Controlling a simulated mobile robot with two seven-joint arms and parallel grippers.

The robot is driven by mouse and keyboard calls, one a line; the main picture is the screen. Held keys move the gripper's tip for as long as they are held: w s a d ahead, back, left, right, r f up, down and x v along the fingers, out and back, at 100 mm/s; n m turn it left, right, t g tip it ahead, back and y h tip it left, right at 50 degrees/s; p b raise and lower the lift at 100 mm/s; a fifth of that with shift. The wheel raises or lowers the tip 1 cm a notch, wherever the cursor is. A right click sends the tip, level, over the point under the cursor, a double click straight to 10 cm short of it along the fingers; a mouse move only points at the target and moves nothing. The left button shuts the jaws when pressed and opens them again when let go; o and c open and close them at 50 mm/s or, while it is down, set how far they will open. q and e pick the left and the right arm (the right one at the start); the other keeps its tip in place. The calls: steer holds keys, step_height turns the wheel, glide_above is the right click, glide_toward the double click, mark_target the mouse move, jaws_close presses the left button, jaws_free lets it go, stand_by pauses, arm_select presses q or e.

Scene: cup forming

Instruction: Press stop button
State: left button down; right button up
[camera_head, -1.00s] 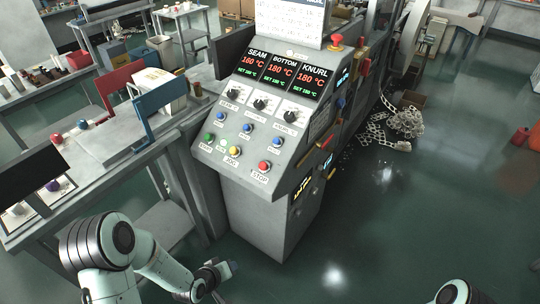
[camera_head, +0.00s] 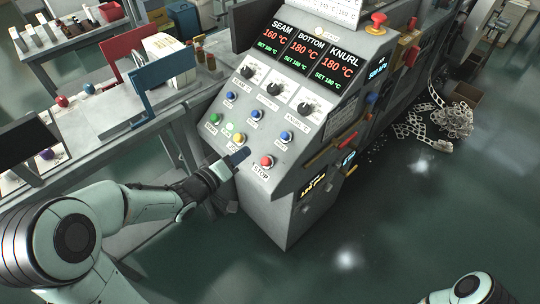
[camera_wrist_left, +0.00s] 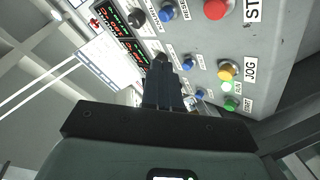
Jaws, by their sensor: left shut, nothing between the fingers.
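The red stop button (camera_head: 267,160) sits at the lower right of the grey control panel (camera_head: 290,117), above a "STOP" label. In the left wrist view the red button (camera_wrist_left: 216,8) is at the top edge, partly cut off. My left gripper (camera_head: 243,153) is shut and empty in front of the panel, just left of the stop button, near the yellow jog button (camera_head: 238,139). In the wrist view the shut fingers (camera_wrist_left: 161,62) point toward the panel. They look apart from the red button. My right gripper is not in view; only part of that arm shows at bottom right.
Blue buttons (camera_head: 286,136), black knobs (camera_head: 304,108) and a green button (camera_head: 213,118) share the panel. A red mushroom knob (camera_head: 377,20) tops the machine. A bench with a blue bracket (camera_head: 165,65) stands left.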

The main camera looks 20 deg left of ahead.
mark_target(266, 162)
arm_select(q)
steer(key=shift+s, duration=0.15)
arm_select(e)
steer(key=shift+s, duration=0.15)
arm_select(q)
steer(key=shift+w+d+f+b, duration=0.35)
steer(key=shift+w+f+b, duration=0.45)
steer(key=shift+f+b, duration=0.3)
steer(key=shift+w+d+f+b, duration=0.3)
steer(key=shift+w+f+b, duration=0.6)
steer(key=shift+f, duration=0.45)
steer(key=shift+w+d+f+b, duration=0.35)
steer(key=shift+w+f+b, duration=0.4)
steer(key=shift+f+b, duration=0.35)
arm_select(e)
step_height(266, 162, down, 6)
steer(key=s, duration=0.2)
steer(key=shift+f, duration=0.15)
arm_select(q)
steer(key=shift+f, duration=0.15)
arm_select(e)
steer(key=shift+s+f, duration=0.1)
arm_select(q)
steer(key=shift+w+d+f, duration=0.1)
steer(key=shift+w+f, duration=0.1)
steer(key=shift+f, duration=0.05)
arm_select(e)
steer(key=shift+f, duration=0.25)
